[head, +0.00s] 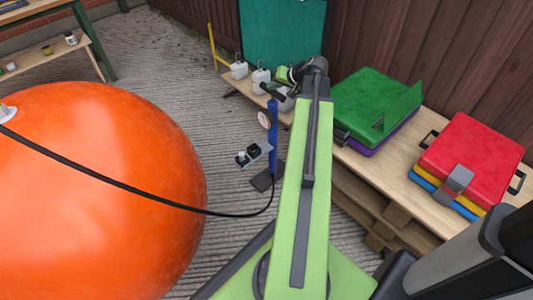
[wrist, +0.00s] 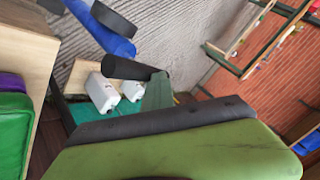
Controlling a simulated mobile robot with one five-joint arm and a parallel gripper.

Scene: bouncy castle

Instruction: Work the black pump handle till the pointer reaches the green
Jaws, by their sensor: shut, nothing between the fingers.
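The blue pump (head: 273,145) stands upright on the paving beyond my arm. Its black handle (head: 270,89) shows at the top, beside my gripper (head: 285,75). My gripper (wrist: 165,140) fills the lower part of that view, shut and empty. I cannot tell whether it touches the handle or lever. A round white-faced gauge (head: 265,119) sits on the pump; its pointer and green zone are too small to read.
A black hose (head: 130,185) runs from the pump to a large orange inflatable (head: 90,190) on the left. White jugs (head: 261,80) stand behind the pump. A wooden bench (head: 375,180) with green and red cases (head: 470,155) is on the right. Paving is open behind the inflatable.

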